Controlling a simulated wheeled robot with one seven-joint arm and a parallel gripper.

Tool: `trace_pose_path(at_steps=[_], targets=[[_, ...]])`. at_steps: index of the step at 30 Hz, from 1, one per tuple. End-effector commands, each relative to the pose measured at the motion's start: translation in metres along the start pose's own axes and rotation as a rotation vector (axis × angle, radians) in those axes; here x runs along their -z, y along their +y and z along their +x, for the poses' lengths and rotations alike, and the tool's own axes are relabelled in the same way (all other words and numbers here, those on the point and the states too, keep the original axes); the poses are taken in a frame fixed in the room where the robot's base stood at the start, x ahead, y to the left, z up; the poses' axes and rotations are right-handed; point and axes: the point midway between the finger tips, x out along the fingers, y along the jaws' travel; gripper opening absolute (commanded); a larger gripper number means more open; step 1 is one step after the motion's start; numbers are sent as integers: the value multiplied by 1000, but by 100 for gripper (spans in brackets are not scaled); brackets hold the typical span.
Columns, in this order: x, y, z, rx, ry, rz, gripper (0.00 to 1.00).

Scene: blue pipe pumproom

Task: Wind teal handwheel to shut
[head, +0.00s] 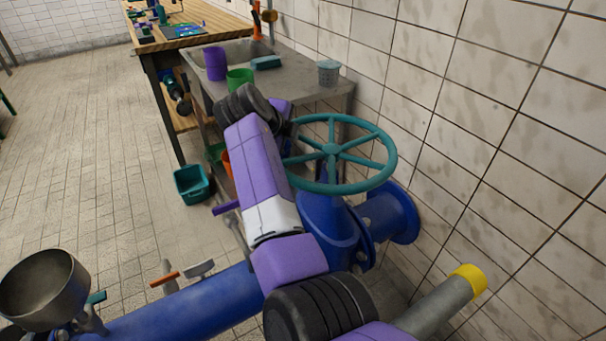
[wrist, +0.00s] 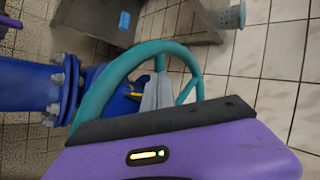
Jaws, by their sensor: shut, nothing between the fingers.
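The teal handwheel (head: 331,149) lies nearly level on top of the blue valve body (head: 328,222), with its spokes and most of its rim showing. In the head view, my arm passes along its left side and covers part of the left rim. My gripper's tips are hard to see there. In the wrist view, the wheel's rim (wrist: 112,72) arcs in front of my gripper (wrist: 160,82). The grey fingers are together, with nothing between them, and appear within the rim's outline beside a spoke. I cannot tell whether they touch the wheel.
A blue pipe (head: 185,305) runs along the front, with a metal funnel (head: 45,288) at left. The tiled wall (head: 480,110) is close on the right. Behind stands a grey sink bench (head: 300,90) with cups. A teal bin (head: 192,185) sits on the floor; open floor lies left.

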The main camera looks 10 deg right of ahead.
Motion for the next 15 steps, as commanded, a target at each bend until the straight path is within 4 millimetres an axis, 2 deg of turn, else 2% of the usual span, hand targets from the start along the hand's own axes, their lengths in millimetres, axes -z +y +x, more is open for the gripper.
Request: trace_pose_path(at_steps=[1, 3, 15], targets=[[1, 2, 8, -2, 1, 1, 0], [1, -1, 10, -2, 1, 1, 0], [1, -12, 18, -3, -1, -1, 0]])
